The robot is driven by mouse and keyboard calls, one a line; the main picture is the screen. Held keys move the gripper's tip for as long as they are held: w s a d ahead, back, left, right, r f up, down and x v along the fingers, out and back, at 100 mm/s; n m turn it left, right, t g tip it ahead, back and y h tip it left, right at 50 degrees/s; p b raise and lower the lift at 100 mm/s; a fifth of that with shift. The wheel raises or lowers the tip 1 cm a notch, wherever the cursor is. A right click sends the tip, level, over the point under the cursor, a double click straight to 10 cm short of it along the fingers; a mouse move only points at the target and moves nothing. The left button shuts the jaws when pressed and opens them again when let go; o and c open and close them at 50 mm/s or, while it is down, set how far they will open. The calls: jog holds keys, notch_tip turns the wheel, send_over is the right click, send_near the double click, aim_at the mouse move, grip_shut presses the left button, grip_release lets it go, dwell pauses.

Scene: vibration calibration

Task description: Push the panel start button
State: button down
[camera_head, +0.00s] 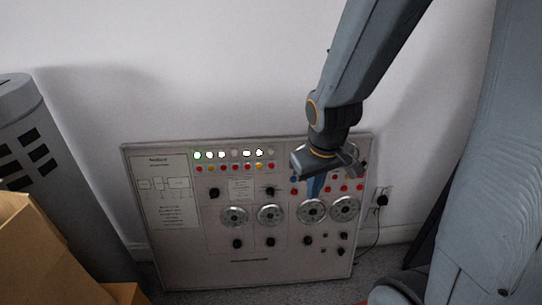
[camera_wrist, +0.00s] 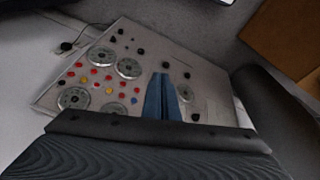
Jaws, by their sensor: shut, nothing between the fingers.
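A white control panel (camera_head: 285,265) leans against the wall in the head view, with rows of lights, coloured buttons, dials and black knobs. My gripper (camera_head: 314,193) is in front of its upper right part, fingers pointing down, and covers some of the panel there. In the wrist view the panel (camera_wrist: 212,88) fills the middle, and my blue fingers (camera_wrist: 165,80) are together and empty in front of it. Red buttons (camera_head: 333,188) show right of my gripper in the head view. Which button is the start button, and whether my fingertips touch the panel, I cannot tell.
A grey bin-like cylinder (camera_head: 50,165) and a cardboard box (camera_head: 30,245) stand at the left. A wall socket with a black plug (camera_head: 382,199) is right of the panel, its cable running down to the carpet. A strip of carpet (camera_head: 270,295) shows below the panel.

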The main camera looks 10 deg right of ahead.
aim_at(271, 152)
jog(key=w+d+f+n+t+y+b, duration=0.15)
jog(key=w+f+n+t+b, duration=0.25)
jog(key=w, duration=0.6)
jog(key=w+a+f+n+t+y+b, duration=0.1)
jog(key=w+f+n+t+y+b, duration=0.3)
jog(key=w, duration=0.6)
jog(key=shift+w+a+f+n+t+y+b, duration=0.25)
jog(key=shift+a+n+y+b, duration=0.35)
jog(key=shift+n+y, duration=0.3)
jog(key=shift+w+a+f+n+t+y+b, duration=0.15)
jog(key=shift+a+f+n+t+y+b, duration=0.15)
jog(key=shift+a+n+y+b, duration=0.55)
jog(key=shift+w+a+f+n+t+y+b, duration=0.25)
jog(key=shift+a+n+y, duration=0.35)
jog(key=shift+n, duration=0.65)
jog(key=shift+d, duration=0.15)
jog(key=w+d+f+b, duration=0.1)
jog(key=w+b, duration=0.2)
jog(key=w, duration=0.5)
jog(key=shift+w+f, duration=0.25)
jog(key=shift+f, duration=0.15)
jog(key=shift+w+d, duration=0.1)
jog(key=shift+d, duration=0.05)
jog(key=shift+w+f, duration=0.1)
jog(key=shift+w, duration=0.2)
